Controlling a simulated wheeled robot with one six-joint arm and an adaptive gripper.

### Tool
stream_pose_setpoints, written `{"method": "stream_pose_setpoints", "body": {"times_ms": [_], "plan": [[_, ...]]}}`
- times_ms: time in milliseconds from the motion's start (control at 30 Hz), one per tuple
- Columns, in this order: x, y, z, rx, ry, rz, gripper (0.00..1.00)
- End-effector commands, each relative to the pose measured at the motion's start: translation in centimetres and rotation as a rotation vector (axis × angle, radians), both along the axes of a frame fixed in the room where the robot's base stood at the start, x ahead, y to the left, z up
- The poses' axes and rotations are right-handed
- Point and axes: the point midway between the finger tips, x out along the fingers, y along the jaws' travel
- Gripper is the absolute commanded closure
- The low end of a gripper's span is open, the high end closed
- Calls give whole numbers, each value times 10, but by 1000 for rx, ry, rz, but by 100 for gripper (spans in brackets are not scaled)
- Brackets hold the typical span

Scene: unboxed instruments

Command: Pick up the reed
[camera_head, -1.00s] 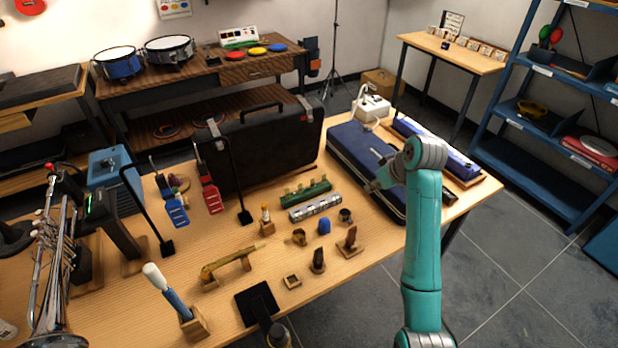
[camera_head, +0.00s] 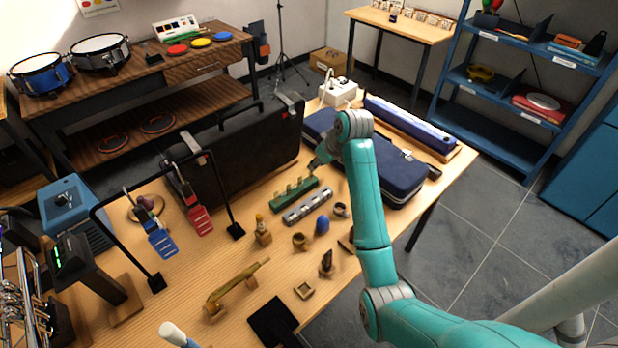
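I cannot single out the reed with certainty. A small upright piece with a pale orange tip (camera_head: 262,226) stands in a wooden block on the table and may be it. Near it are a dark mouthpiece-like piece (camera_head: 327,262) on a wooden base and a small square wooden tray (camera_head: 303,290). Another wooden base (camera_head: 346,243) is partly hidden behind my arm. My gripper (camera_head: 316,163) is small and dark in the view, above the table between the black case and the blue case. It is apart from these small pieces. Its fingers are too small to read.
A green block (camera_head: 295,194), a silver harmonica (camera_head: 307,207), a brass cup (camera_head: 300,241) and a blue egg (camera_head: 322,225) crowd the middle. A black case (camera_head: 235,145) and blue case (camera_head: 390,175) stand behind. Black hooked stands (camera_head: 232,200) rise at left.

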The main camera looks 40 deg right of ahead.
Motion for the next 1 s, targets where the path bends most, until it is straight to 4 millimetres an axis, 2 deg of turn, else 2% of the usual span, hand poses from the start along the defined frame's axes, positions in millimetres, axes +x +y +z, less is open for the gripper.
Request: {"method": "stream_pose_setpoints", "body": {"times_ms": [233, 533, 833, 867, 900, 967, 1000], "plan": [[8, 1, -15, 0, 1, 0, 71], [27, 4, -48, -1, 1, 0, 71], [30, 4, -53, -1, 0, 0, 71], [30, 4, -53, -1, 0, 0, 73], [30, 4, -53, -1, -1, 0, 83], [30, 4, -52, -1, -1, 0, 93], [30, 4, -52, -1, 0, 0, 94]]}}
